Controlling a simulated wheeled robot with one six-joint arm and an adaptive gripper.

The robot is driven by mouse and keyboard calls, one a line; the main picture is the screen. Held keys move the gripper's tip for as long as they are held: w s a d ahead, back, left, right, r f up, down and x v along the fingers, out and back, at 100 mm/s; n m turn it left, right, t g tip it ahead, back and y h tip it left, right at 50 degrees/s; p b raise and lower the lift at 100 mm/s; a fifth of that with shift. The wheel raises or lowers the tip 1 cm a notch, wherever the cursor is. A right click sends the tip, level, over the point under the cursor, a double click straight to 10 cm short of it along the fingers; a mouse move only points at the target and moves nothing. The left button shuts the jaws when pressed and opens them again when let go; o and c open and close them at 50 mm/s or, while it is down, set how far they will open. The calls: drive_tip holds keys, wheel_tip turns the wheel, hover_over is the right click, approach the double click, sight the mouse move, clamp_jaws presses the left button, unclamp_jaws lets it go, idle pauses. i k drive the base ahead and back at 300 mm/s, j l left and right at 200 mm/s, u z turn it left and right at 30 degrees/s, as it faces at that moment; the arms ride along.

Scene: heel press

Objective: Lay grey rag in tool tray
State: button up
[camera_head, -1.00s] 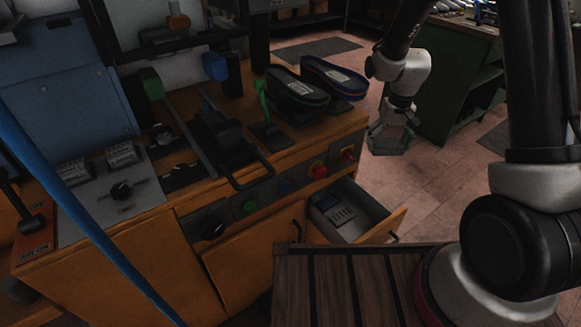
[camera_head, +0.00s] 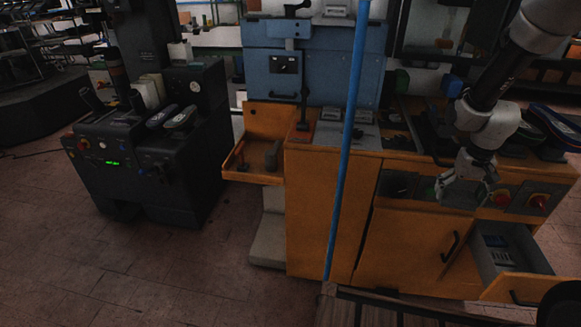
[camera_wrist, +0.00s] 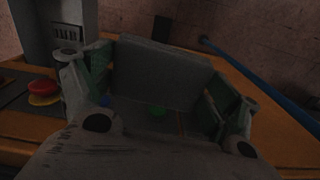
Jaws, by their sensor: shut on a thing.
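My gripper (camera_head: 462,188) is in front of the orange bench, near its red knobs, at the right of the head view. In the wrist view its fingers (camera_wrist: 160,92) are shut on a flat grey piece (camera_wrist: 162,72), which looks like the grey rag. In the head view the rag is hard to tell from the grey fingers. An orange open-topped tray (camera_head: 238,172), apparently the tool tray, sticks out from the bench's left side. A dark tool lies in it. The gripper is well to the right of this tray, apart from it.
An open drawer (camera_head: 515,287) juts out below my gripper. A blue pole (camera_head: 347,145) stands between gripper and tray in the picture. A black machine (camera_head: 150,165) stands left of the tray. The floor (camera_head: 130,270) in front is clear.

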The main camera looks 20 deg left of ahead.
sight(255, 150)
drive_tip(key=j+u, duration=0.15)
drive_tip(key=u, duration=0.3)
drive_tip(key=j+u, duration=0.2)
drive_tip(key=u, duration=0.3)
drive_tip(key=i+j+u, duration=0.15)
drive_tip(key=i+j, duration=0.25)
drive_tip(key=i+j+z, duration=0.3)
drive_tip(key=i, duration=0.3)
drive_tip(key=i+j+z, duration=0.25)
drive_tip(key=i, duration=0.5)
